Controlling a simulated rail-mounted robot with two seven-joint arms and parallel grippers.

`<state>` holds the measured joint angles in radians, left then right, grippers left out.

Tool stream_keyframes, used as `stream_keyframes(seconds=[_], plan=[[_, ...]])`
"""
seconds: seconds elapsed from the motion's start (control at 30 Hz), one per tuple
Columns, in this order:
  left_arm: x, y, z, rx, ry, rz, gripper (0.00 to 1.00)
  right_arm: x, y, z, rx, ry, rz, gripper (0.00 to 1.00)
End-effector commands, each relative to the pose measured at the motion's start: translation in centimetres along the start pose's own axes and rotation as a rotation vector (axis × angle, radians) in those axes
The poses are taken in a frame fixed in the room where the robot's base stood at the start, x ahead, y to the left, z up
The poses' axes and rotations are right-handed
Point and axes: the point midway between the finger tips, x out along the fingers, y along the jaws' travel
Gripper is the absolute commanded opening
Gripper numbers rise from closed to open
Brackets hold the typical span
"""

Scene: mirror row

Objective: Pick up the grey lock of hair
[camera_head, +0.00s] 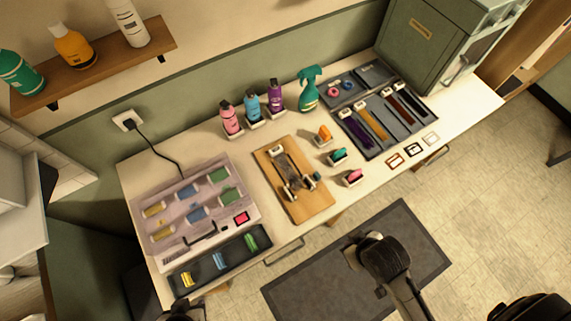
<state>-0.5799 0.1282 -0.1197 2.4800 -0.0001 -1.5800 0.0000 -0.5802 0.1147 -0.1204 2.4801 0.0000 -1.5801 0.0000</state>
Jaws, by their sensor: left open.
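The grey lock of hair (396,112) lies in the dark tray (371,157) at the back right of the counter.
Three small colored items, orange (323,134), green (338,156) and pink (352,177), stand left of the tray. Small framed swatches (413,150) lie in front of it. A wooden board (311,208), bottles (253,105) and a green cabinet (425,45) are also on the counter.

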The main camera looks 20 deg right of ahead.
Motion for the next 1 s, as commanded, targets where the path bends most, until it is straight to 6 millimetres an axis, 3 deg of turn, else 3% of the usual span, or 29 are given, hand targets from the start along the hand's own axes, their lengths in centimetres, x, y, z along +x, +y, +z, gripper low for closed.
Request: stream_keyframes(seconds=[0.07, 0.7, 1.0], plan=[[0.00, 0.00, 0.00, 0.000, 0.000, 0.000, 0.43, 0.00, -0.03, -0.01, 0.001, 0.000, -0.001, 0.21], [-0.02, 0.40, -0.10, -0.013, 0.002, 0.010, 0.43, 0.01, 0.29, 0.05, -0.009, -0.001, 0.007, 0.82], [0.21, 0.30, 0.00, -0.009, 0.002, 0.008, 0.43, 0.11, 0.28, -0.79, -0.003, 0.020, 0.006, 0.83]])
